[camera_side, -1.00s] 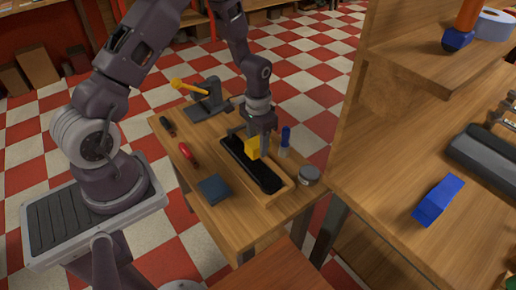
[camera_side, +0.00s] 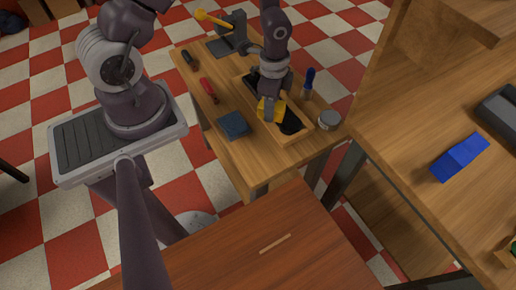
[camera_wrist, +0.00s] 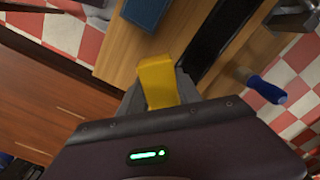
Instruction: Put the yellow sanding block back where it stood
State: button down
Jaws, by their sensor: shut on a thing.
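The yellow sanding block (camera_side: 279,109) is held between the fingers of my gripper (camera_side: 270,112), which is shut on it. The block also shows in the wrist view (camera_wrist: 157,80), gripped between the fingertips. Whether the block touches the tray cannot be told. In the wrist view the tray's black inside (camera_wrist: 215,42) runs up and to the right of the block. My fingers hide part of the block and tray.
A blue-grey pad (camera_side: 233,125), a red-handled tool (camera_side: 208,90) and a dark tool (camera_side: 189,60) lie left of the tray. A blue-handled tool (camera_side: 308,82) and a round tin (camera_side: 329,120) stand to its right. A blue block (camera_side: 459,157) lies on the right bench.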

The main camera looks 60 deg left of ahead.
aim_at(256, 160)
jog(key=s+d+m, duration=0.5)
jog(key=s+m, duration=0.3)
jog(key=m, duration=0.1)
notch_tip(256, 160, down, 10)
jog(key=shift+d+r, duration=0.1)
jog(key=c, duration=0.8)
grip_release()
jog(key=shift+c, duration=0.2)
